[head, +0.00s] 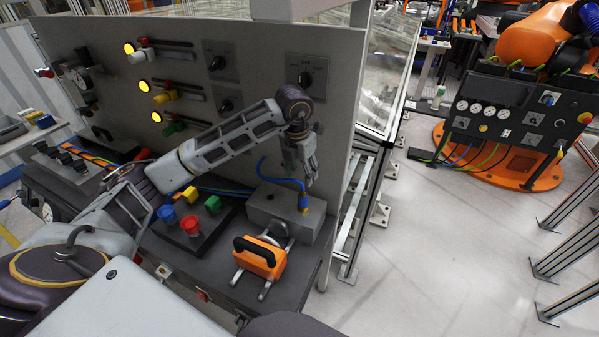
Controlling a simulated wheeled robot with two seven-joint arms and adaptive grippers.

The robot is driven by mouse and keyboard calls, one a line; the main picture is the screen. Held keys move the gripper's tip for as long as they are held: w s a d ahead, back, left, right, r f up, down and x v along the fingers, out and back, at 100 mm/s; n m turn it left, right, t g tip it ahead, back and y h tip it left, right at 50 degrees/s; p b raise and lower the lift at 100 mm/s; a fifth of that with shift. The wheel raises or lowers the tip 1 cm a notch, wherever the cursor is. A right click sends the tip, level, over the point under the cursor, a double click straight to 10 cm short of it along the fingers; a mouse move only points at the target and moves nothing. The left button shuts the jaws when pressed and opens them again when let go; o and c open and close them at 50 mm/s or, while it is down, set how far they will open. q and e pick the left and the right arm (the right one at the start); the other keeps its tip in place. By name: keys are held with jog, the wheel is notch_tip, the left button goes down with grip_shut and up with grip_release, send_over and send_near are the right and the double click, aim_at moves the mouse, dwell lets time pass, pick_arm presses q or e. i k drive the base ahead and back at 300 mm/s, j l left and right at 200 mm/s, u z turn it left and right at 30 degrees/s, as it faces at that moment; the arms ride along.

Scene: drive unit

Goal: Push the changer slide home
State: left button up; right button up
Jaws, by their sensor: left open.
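An orange slide with a black handle (259,257), which looks like the changer slide, sits on two short metal rails at the front of the bench. A grey block (285,214) stands right behind it, and some rail shows between them. My left gripper (307,176) points down above the grey block, near the panel's right end. It is open and holds nothing that I can see. It is apart from the orange slide, behind and to the right of it. My right gripper is not in view.
A blue hose with a yellow end (303,200) rises from the block close under my gripper. Red, blue, yellow and green knobs (191,225) stand left of the slide. The upright panel (262,50) with sliders and dials stands behind. Open floor lies right of the bench.

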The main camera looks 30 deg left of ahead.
aim_at(262, 256)
jog(key=u, duration=1.4)
